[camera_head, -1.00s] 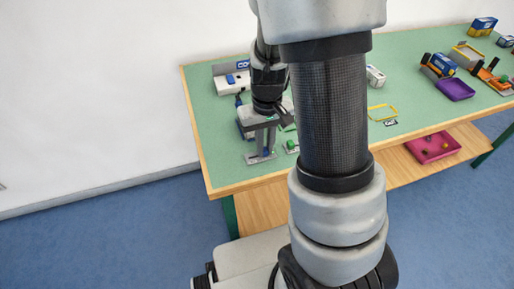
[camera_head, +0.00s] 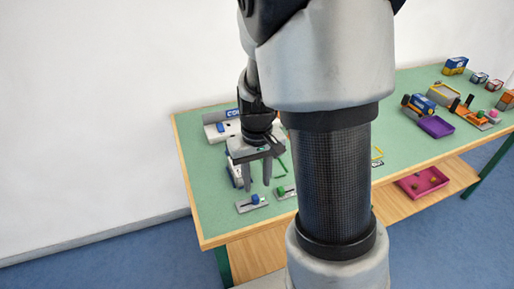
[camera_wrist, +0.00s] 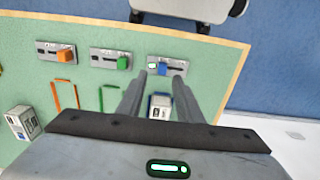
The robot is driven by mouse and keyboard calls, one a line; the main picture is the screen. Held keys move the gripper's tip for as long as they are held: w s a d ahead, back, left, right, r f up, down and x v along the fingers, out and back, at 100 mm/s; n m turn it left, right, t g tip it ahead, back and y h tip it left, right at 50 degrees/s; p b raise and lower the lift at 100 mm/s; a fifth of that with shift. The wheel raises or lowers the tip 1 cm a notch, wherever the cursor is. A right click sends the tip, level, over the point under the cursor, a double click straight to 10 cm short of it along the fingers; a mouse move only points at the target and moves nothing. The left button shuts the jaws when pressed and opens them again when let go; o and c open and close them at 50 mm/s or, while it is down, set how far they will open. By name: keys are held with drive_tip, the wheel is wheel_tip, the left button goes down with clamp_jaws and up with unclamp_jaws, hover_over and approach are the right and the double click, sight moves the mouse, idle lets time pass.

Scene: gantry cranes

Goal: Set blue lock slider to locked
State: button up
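The blue lock slider (camera_head: 255,199) is a blue knob on a grey plate (camera_head: 242,207) at the table's near left corner. In the head view the knob sits right of the plate's middle. In the wrist view the blue knob (camera_wrist: 162,68) shows between the two fingertips, left of the plate's middle. The plate's markings are too small to read. My gripper (camera_head: 259,184) points down with its fingers apart and empty. In the head view the tips appear slightly above the knob, with a small gap. My gripper (camera_wrist: 160,76) partly hides the plate in the wrist view.
A green slider (camera_wrist: 123,62) and an orange slider (camera_wrist: 65,55) sit on similar plates in a row beside the blue one. A white and blue box (camera_wrist: 159,105) stands close by the fingers. The table edge (camera_wrist: 235,60) is near. My arm hides the table's middle in the head view.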

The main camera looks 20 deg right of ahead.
sight(257, 196)
wheel_tip(257, 196, up, 12)
drive_tip(key=p, duration=0.2)
drive_tip(key=shift+f, duration=0.25)
drive_tip(key=s+a+r+t, duration=0.2)
drive_tip(key=s+r+t, duration=0.1)
drive_tip(key=s+r, duration=0.3)
drive_tip(key=s+a+r+t, duration=0.3)
drive_tip(key=s+r, duration=0.3)
drive_tip(key=s, duration=0.1)
wheel_tip(257, 196, up, 16)
drive_tip(key=p, duration=1.6)
drive_tip(key=shift+w+d+f, duration=0.15)
drive_tip(key=shift+w, duration=0.15)
